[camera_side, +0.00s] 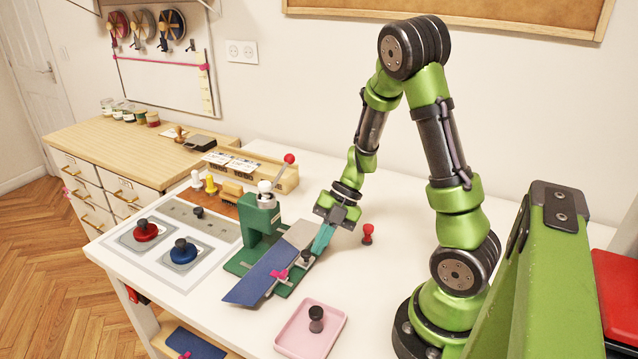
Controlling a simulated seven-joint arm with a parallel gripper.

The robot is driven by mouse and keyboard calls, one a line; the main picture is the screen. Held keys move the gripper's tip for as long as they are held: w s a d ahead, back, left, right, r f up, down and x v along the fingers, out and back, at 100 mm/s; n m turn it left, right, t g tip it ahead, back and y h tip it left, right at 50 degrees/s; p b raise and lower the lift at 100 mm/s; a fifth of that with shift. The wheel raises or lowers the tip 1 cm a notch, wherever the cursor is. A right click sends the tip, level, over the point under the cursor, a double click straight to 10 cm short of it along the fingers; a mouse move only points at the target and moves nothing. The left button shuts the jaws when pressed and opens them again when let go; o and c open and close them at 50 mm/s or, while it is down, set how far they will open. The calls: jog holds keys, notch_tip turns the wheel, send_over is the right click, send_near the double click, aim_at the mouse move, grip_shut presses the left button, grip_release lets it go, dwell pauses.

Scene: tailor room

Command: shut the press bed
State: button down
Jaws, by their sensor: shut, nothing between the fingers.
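The green press (262,222) stands on the white table, with a lever ending in a red ball (289,158) raised at its top. Its bed, a flat grey plate (299,234), lies low at the press's right side. A dark blue sheet (258,279) slopes out from the bed towards the front, with a pink clip (280,274) on it. My gripper (321,241) points down at the bed's right edge, its teal fingers shut and empty. I cannot tell whether the fingertips touch the bed. The far side of the bed is partly hidden by the press and gripper.
A pink tray (283,343) with a black-knobbed piece (316,319) stands in front. A red-topped stamp (367,233) stands right of my gripper. The table behind my gripper is clear.

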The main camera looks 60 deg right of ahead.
jog(key=w, duration=0.4)
jog(key=shift+w, duration=0.25)
